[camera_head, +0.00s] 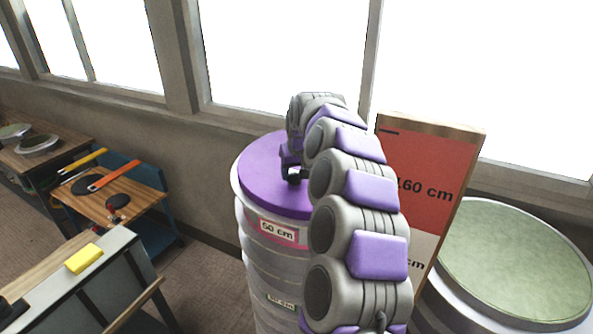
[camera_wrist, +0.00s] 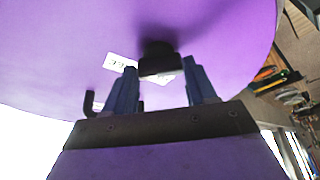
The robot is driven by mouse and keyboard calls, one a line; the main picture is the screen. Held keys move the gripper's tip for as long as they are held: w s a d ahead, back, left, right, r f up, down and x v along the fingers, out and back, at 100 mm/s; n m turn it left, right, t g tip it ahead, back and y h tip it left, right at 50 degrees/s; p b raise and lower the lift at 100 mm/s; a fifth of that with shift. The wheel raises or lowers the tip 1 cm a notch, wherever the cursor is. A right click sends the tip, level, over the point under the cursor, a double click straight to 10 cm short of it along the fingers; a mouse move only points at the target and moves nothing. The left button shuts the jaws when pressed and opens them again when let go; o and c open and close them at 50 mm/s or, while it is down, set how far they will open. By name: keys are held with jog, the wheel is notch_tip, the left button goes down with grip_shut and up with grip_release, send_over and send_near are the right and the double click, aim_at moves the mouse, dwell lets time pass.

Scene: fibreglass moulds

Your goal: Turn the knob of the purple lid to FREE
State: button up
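The purple lid (camera_head: 262,168) tops a tall, light ribbed drum (camera_head: 262,262) in the head view. In the wrist view the lid (camera_wrist: 60,45) fills most of the upper picture. Its black knob (camera_wrist: 158,58) stands out from the lid. A white label (camera_wrist: 116,63) lies left of the knob, its text not legible, and a pale patch shows just behind the knob. My gripper (camera_wrist: 162,78) is open, its two blue-grey fingers on either side of the knob, with small gaps visible. In the head view my arm hides most of the gripper and the knob.
A black hooked part (camera_wrist: 91,104) is on the lid near the left finger. A red and white height board (camera_head: 425,180) stands right of my arm. A green-topped drum (camera_head: 515,262) is at right. Tool-covered tables (camera_head: 118,200) stand at left, with floor between.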

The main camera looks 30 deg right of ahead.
jog(key=shift+a, duration=0.35)
jog(key=shift+c, duration=1.4)
jog(key=c, duration=0.3)
jog(key=shift+d+n, duration=0.35)
jog(key=shift+n, duration=0.15)
jog(key=o, duration=1)
jog(key=shift+o, duration=0.2)
jog(key=d+b+v, duration=0.1)
jog(key=v, duration=1.6)
jog(key=shift+a+b, duration=0.2)
jog(key=shift+b, duration=0.15)
jog(key=shift+r, duration=0.15)
